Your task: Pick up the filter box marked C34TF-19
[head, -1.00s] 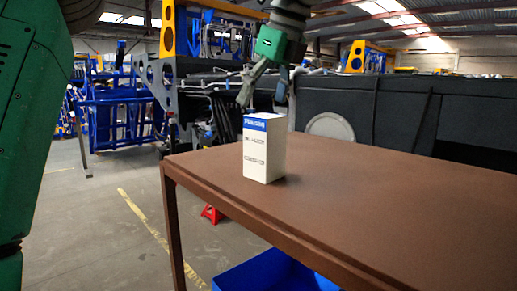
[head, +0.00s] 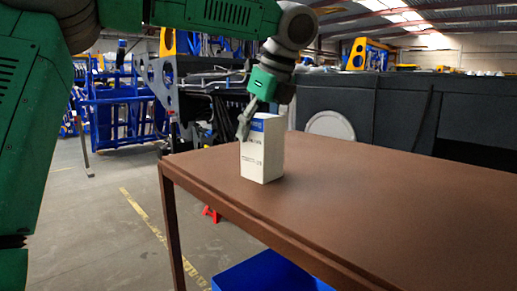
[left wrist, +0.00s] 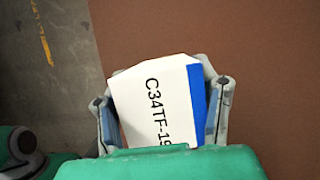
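The white filter box (head: 262,160) with a blue band stands upright on the brown table near its left end. In the left wrist view the box (left wrist: 155,105) shows the marking C34TF-19, its last character partly cut off by my gripper body. My left gripper (head: 250,122) is at the top of the box, pointing down. In the left wrist view the left gripper (left wrist: 163,112) has one finger on each side of the box; the fingers look open around it, and firm contact is not visible. My right gripper is not in view.
The brown table (head: 370,205) is otherwise clear. A blue bin (head: 265,275) is below its front edge. A dark machine chassis (head: 385,110) stands behind the table. Open floor with a yellow line (head: 150,230) lies to the left.

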